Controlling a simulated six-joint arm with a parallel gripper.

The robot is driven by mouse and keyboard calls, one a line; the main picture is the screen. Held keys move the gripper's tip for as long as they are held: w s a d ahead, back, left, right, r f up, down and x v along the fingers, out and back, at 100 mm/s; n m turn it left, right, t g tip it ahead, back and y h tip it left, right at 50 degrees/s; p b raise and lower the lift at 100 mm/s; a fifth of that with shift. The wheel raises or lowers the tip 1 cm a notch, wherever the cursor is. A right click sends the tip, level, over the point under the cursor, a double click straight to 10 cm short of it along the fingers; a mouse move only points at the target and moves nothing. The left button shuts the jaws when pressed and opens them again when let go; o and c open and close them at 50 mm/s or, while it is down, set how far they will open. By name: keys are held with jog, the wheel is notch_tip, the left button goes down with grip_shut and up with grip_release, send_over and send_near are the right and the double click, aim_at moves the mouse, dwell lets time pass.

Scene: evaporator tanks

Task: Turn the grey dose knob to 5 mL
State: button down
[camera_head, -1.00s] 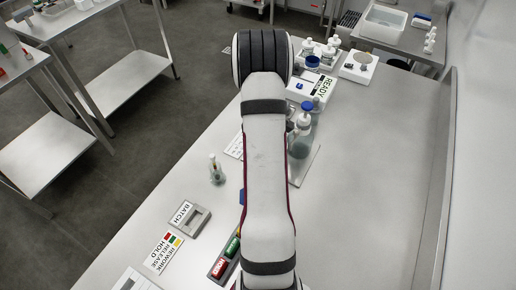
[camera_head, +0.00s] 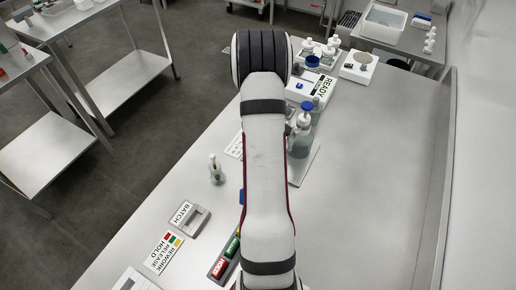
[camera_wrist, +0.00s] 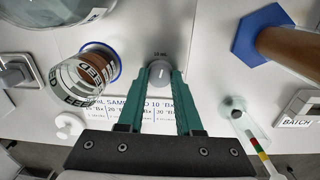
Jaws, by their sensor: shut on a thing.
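In the wrist view, a round grey knob (camera_wrist: 160,75) with a short white mark on its face sits between the fingertips of my gripper (camera_wrist: 162,72). The two green fingers are shut on it from either side. The white mark runs roughly along the fingers, slightly tilted. In the head view, my arm hides my gripper and the knob.
In the wrist view, a glass vessel (camera_wrist: 78,83) with a blue-rimmed base stands left of the fingers. A brown cylinder with a blue hexagonal foot (camera_wrist: 262,33) is at upper right. A small flask (camera_wrist: 234,108) is right. In the head view, a blue-capped bottle (camera_head: 303,138) stands beside my arm; the bench's right side is clear.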

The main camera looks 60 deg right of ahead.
jog(key=m, duration=0.4)
jog(key=shift+m, duration=0.3)
jog(key=m, duration=0.3)
jog(key=shift+m, duration=0.4)
jog(key=m, duration=0.3)
jog(key=shift+m, duration=2)
jog(key=shift+d, duration=0.1)
jog(key=c, duration=0.6)
grip_release()
